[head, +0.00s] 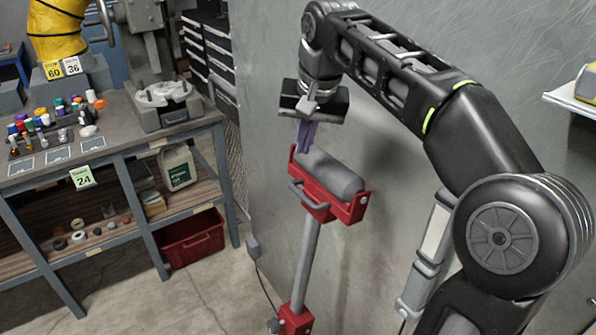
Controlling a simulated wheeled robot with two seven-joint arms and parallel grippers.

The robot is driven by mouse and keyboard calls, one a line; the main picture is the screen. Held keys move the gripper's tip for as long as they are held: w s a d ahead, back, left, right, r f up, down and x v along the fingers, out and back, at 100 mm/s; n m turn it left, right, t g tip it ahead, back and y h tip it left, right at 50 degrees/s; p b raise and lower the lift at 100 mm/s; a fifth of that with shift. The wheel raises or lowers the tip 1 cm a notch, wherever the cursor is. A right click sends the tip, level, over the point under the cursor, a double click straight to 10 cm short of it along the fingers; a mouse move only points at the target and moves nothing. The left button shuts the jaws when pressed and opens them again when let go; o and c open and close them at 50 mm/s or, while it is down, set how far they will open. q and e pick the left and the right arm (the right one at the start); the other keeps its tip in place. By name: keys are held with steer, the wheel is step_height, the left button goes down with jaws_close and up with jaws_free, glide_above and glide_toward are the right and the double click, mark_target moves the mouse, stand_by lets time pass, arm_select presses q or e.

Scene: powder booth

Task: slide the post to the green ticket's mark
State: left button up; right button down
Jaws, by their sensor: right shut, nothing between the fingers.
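The post (305,262) is a grey upright tube, slightly tilted in the picture. It carries a red cradle head (345,212) with a thick grey roller (330,172) and a grey handle bar on its front. A red collar (296,320) with a dark knob surrounds the tube near the bottom edge. The green ticket (82,178) reads 24 and hangs on the bench's front edge. My right gripper (305,143) points down, its purple fingers shut and empty, at the roller's far left end. I cannot tell whether they touch it. No marks on the tube are readable. My left gripper is out of view.
A yellow ticket (52,70) reads 60 and a white ticket (72,66) reads 36 at the back left. The workbench (110,150) holds several small bottles. A red bin (190,240) stands on the floor. A grey wall panel (400,170) stands close behind the post.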

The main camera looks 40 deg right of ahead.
mark_target(294, 183)
steer(key=x, duration=1)
steer(key=shift+f, duration=0.1)
step_height(294, 183, down, 18)
steer(key=a+b, duration=0.3)
steer(key=b, duration=1)
